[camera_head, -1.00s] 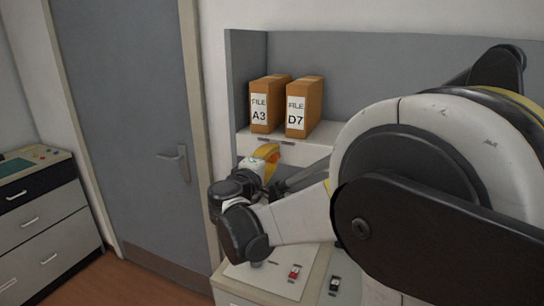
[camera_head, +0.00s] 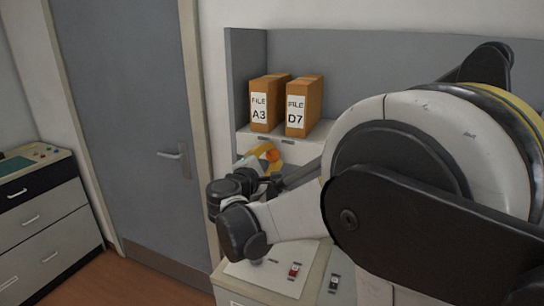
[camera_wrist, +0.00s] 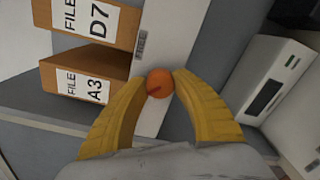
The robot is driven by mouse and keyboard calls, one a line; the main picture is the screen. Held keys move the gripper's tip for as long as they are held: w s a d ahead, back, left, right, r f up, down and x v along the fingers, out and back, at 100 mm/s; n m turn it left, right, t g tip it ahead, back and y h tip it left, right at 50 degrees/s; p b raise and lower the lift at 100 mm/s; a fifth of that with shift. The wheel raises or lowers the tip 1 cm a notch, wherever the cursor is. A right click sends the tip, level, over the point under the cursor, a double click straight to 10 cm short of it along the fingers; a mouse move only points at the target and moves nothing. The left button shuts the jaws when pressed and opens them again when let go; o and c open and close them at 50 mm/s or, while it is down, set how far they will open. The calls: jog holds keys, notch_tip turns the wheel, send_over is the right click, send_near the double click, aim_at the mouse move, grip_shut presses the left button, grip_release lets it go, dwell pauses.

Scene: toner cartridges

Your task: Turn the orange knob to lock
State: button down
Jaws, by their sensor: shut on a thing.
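The orange knob (camera_wrist: 160,84) is a round orange piece with a dark slanted mark on its face. It sits on a white panel below the file boxes. My gripper (camera_wrist: 159,79) has its two yellow fingertips closed on the knob's left and right sides in the wrist view. In the head view, the orange knob (camera_head: 273,155) shows small beside the yellow fingers of my gripper (camera_head: 265,158). My arm partly hides the panel there.
Two orange file boxes, A3 (camera_head: 266,104) and D7 (camera_head: 304,107), stand on the shelf (camera_head: 247,135) above the knob. Small red (camera_head: 294,271) and black (camera_head: 334,283) items lie on the counter below. A grey door (camera_head: 125,120) is at left.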

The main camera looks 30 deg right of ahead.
dwell(0.3)
jog(key=c, duration=1)
grip_release()
jog(key=v, duration=1.2)
